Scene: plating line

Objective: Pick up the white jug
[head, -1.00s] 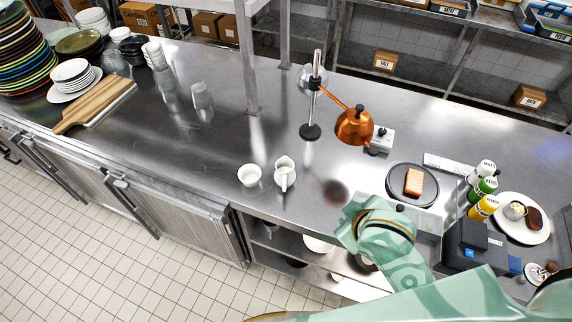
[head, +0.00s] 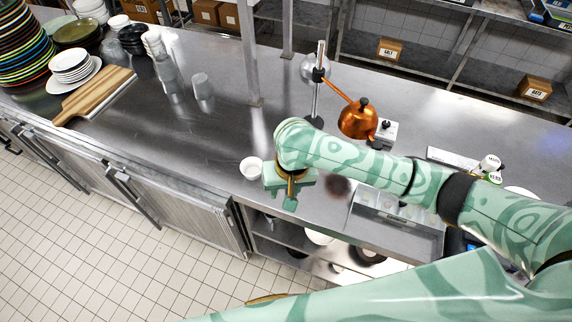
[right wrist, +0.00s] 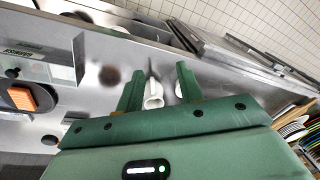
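The white jug (right wrist: 153,97) shows in the right wrist view, between the two green fingers of my right gripper (right wrist: 159,80). The fingers are spread, with space on both sides of the jug. I cannot tell how far below the fingertips it stands. In the head view my right gripper (head: 290,188) is over the counter's front edge and hides the jug. A small white bowl (head: 251,168) stands just left of the gripper; it also shows beside the right finger in the right wrist view (right wrist: 178,90). My left gripper is not in view.
A copper kettle (head: 358,119) and a metal stand (head: 316,85) are behind my right arm. Glasses (head: 202,86), a wooden board (head: 95,95) and stacked plates (head: 72,68) are at the left. The steel counter (head: 190,135) left of the bowl is clear.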

